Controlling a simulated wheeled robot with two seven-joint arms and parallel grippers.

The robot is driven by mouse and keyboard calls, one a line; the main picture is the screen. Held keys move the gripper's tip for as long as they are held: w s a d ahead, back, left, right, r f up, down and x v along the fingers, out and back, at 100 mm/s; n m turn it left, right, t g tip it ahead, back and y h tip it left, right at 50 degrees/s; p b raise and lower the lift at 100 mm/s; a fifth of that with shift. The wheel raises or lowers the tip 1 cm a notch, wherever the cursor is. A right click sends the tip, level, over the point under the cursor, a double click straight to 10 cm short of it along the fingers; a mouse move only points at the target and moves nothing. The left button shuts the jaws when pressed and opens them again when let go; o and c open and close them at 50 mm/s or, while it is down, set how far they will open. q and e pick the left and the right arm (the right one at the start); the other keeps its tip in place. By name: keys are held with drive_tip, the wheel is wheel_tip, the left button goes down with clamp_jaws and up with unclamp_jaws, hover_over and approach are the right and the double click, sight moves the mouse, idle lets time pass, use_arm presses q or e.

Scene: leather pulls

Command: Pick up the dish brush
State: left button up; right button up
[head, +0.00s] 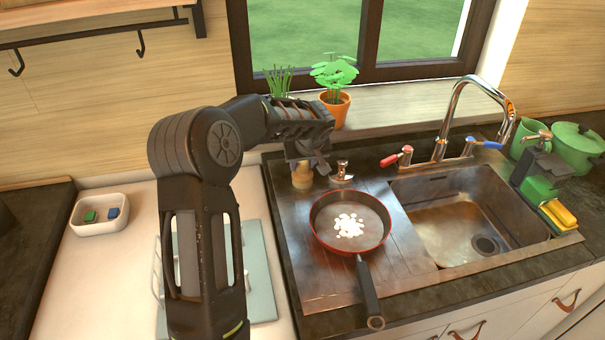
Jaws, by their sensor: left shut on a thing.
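My left gripper (306,158) is behind the frying pan, at the back left of the sink's drainboard. Its fingers point down and are shut on a small tan object, which looks like the dish brush (302,178). Only the part of the brush below the fingers shows; the rest is hidden by the gripper. I cannot tell whether it touches the drainboard. My right gripper is not in view.
A frying pan (325,222) with white bits in it sits on the drainboard (300,262). The sink basin (450,215) is to the right, beneath a tall faucet (449,115). A potted plant (337,108) stands on the windowsill close behind my gripper. Green pots (577,148) stand far right.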

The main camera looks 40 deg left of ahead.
use_arm(q)
clamp_jaws()
drive_tip(key=shift+r, duration=0.1)
drive_tip(key=shift+r, duration=0.5)
wheel_tip(320, 180, up, 17)
drive_tip(key=b, duration=0.2)
idle(0.7)
